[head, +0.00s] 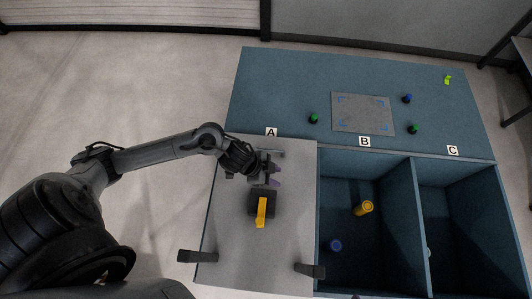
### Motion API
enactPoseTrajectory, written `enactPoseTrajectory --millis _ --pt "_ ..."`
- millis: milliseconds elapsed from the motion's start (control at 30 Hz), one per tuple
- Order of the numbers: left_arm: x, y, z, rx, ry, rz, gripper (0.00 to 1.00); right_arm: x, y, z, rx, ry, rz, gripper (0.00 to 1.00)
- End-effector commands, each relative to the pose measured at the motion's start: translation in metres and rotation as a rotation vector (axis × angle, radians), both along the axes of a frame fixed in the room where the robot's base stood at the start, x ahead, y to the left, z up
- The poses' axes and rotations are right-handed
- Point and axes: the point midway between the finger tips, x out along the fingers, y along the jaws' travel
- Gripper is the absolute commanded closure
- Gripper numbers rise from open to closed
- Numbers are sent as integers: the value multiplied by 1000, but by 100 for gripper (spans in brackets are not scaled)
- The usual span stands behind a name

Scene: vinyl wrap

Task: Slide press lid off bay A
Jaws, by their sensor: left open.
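The press lid (232,231) is a flat grey plate lying over bay A, left of the open bays. A dark block with a yellow bar (262,212) stands near its middle. Dark bracket-like pieces sit at its near left (197,256) and near right (310,270) edges. My left gripper (275,175) is open above the far part of the lid, just beyond the dark block. I cannot tell whether it touches the lid. The inside of bay A is hidden under the lid. My right gripper is out of view.
Open bay B (345,180) holds a yellow cylinder (363,208) and a blue piece (335,245). Open bay C (460,215) lies to the right. A grey plate (362,111) and several small green and blue pieces are on the blue top behind. Floor is clear at left.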

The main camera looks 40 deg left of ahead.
Motion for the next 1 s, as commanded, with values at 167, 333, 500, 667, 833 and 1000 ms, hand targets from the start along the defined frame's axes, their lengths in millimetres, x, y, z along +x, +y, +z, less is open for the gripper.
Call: enactPoseTrajectory --millis 167,333,500,667,833,1000 --pt "35 83 -36 145 17 -37 58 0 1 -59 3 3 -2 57" --pt "53 130 -32 223 19 -27 58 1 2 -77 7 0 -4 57" --pt "60 146 -33 249 21 -20 58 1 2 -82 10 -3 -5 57" --pt "67 143 -47 248 22 -19 58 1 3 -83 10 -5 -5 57" --pt "77 137 -73 248 21 -17 58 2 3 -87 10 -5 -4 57" --pt "87 131 -97 248 20 -18 58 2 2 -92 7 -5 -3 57"
